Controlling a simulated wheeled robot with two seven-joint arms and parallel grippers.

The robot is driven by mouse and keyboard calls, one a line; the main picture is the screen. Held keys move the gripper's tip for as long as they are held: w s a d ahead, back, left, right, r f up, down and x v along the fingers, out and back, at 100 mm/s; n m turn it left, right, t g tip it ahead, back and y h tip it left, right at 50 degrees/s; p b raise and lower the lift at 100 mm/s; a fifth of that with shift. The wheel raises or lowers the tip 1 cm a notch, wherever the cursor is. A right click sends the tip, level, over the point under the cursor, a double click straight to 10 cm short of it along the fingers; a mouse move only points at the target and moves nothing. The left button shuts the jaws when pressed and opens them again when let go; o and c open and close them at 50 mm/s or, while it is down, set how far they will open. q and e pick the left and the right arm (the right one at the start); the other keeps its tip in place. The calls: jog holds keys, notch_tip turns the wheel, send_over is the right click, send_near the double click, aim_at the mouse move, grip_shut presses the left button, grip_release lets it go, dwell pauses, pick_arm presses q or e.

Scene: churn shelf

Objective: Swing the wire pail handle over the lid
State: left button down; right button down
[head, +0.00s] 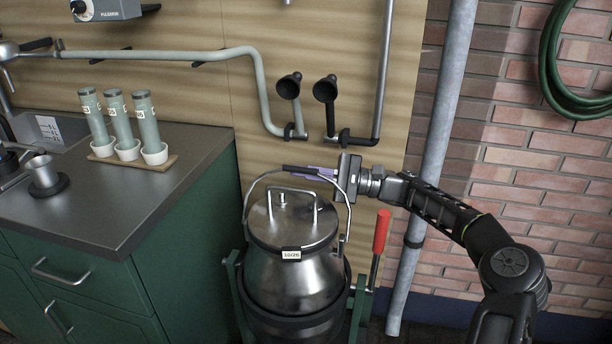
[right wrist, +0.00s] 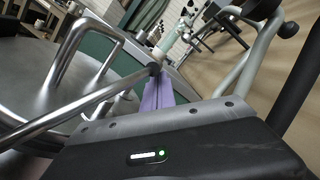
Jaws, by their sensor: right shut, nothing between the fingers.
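The metal pail (head: 285,275) stands in a dark green stand, its round lid (head: 270,228) on top. The lid has a fixed bar handle (head: 294,191), which also shows in the right wrist view (right wrist: 72,62). The wire pail handle (head: 253,190) is raised in an arch above the lid; its dark grip (head: 300,168) is at the top. In the right wrist view the wire (right wrist: 85,103) runs up to the purple fingers. My right gripper (head: 305,176) is shut and empty, its fingers beside the dark grip; I cannot tell whether they touch. My left gripper is not in view.
A red-handled lever (head: 381,231) rises right of the pail. A grey pipe (head: 441,125) runs down the wall behind my right arm. A counter (head: 110,200) with several capped tubes stands left. Two black funnels (head: 326,90) hang above the pail.

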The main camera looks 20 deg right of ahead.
jog(key=s+a+n, duration=0.1)
jog(key=s+r+n, duration=0.1)
jog(key=n, duration=0.1)
jog(key=s+a+r+n+g, duration=0.1)
jog(key=shift+s+a+r+n+h+b, duration=0.25)
jog(key=shift+s+a+n+h+b, duration=0.05)
jog(key=shift+s+a+b, duration=0.05)
jog(key=shift+s+a+r, duration=0.1)
jog(key=shift+s+a, duration=0.15)
jog(key=shift+s, duration=0.05)
jog(key=shift+s+a+r, duration=0.15)
jog(key=shift+s+a, duration=0.3)
jog(key=shift+s, duration=0.1)
jog(key=shift+p+v, duration=0.5)
jog(key=shift+v, duration=3.5)
jog(key=shift+r, duration=0.1)
